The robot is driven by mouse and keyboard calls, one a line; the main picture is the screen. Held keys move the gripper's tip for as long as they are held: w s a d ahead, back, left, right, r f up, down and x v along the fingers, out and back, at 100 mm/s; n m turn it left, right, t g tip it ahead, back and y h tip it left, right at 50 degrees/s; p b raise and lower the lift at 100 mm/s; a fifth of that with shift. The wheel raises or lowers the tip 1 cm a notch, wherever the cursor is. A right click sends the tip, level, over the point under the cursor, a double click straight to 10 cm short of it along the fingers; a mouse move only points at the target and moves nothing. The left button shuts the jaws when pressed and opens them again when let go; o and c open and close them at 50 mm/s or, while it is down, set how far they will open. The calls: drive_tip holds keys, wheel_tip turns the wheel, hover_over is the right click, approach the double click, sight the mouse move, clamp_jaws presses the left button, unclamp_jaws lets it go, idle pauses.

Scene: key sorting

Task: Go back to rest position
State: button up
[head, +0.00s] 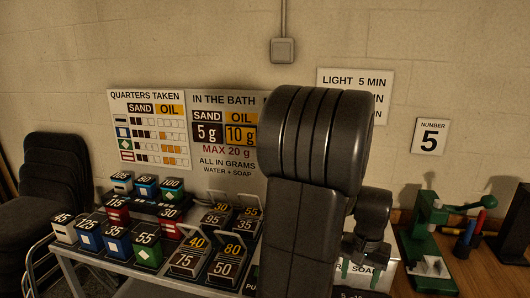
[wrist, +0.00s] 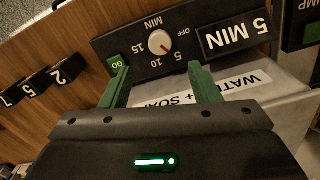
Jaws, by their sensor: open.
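My gripper (wrist: 160,82) shows in the wrist view with its two green fingers apart and nothing between them. Beyond the fingertips is a dark timer panel with a round knob (wrist: 159,42), a green button (wrist: 116,64) and a "5 MIN" label (wrist: 233,36). A white label reading "WATER + SOAP" (wrist: 245,82) lies partly behind the right finger. In the head view my gripper (head: 360,270) points down at the lower right of centre, and my dark arm hides much of the bench behind it.
A metal rack (head: 92,262) holds several numbered containers at the left. A green press (head: 428,232) stands on a wooden bench (head: 485,274) at the right. Stacked dark chairs (head: 50,185) stand far left. Number plates (wrist: 70,73) line the wood in the wrist view.

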wheel_tip(320, 180, down, 10)
drive_tip(key=shift+r+n, duration=0.1)
drive_tip(key=shift+n, duration=0.4)
drive_tip(key=n+p, duration=0.1)
drive_tip(key=n, duration=0.3)
drive_tip(key=shift+n, duration=0.3)
drive_tip(key=n+p, duration=0.1)
drive_tip(key=n, duration=0.5)
drive_tip(key=shift+r+p, duration=0.1)
drive_tip(key=shift+p, duration=0.25)
drive_tip(key=shift+r, duration=3.4)
drive_tip(key=shift+a, duration=0.1)
